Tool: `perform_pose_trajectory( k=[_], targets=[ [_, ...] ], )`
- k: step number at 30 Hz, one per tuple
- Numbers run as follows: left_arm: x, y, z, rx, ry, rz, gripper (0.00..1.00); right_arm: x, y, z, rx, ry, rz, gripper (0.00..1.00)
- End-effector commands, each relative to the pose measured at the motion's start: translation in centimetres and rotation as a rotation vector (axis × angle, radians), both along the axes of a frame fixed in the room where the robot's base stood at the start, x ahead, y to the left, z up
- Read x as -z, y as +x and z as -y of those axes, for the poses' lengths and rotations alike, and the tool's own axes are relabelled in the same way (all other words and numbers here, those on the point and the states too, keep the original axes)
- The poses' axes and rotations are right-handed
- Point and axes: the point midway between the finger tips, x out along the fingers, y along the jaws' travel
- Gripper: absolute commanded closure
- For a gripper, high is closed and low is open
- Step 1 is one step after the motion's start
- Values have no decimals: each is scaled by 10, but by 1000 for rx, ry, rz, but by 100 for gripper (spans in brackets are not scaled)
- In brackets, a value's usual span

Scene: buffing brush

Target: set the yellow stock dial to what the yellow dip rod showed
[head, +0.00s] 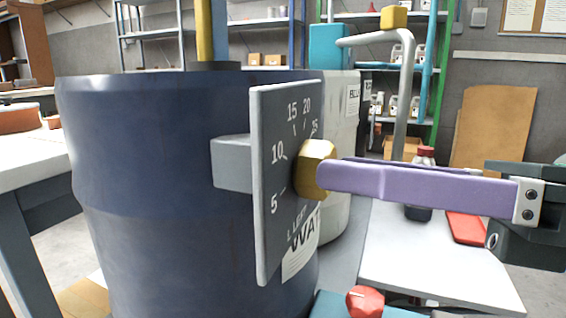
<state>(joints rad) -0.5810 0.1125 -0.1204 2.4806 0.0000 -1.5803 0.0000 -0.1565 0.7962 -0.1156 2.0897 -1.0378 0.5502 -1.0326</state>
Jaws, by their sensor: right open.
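The yellow stock dial is a gold knob (314,170) on a dark upright plate (270,190) marked 5, 10, 15, 20 and 25. The plate is fixed to a blue drum (150,190) by a grey bracket. The knob's pointer setting cannot be read from this side. My right gripper (328,177) reaches in from the right, its purple finger tip at the knob; the other finger is hidden behind it. It is open, and contact with the knob is unclear. A yellow rod (204,30), apparently the dip rod, stands upright at the drum's top; no reading shows. My left gripper is out of view.
A blue rod (220,30) stands beside the yellow one. A white drum (343,130) is behind the plate. A red knob (365,301) sits low in front. A white table (430,265) lies below my right arm.

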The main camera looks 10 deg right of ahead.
Motion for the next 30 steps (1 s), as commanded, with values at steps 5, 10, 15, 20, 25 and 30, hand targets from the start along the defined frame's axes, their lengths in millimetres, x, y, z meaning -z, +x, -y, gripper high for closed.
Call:
perform_pose_trajectory(
  k=[5,10,15,20,25,30],
  targets=[
    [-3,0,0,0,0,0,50,-1,9,-13,1,2,0,19],
    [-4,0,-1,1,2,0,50,0,12,-17,1,1,0,19],
    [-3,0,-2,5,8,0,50,0,11,-17,1,1,-2,19],
    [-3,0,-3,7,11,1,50,0,11,-17,1,1,-2,34],
    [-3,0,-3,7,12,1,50,0,11,-16,1,1,-2,54],
    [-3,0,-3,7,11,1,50,0,11,-16,1,1,-2,73]
  ],
)
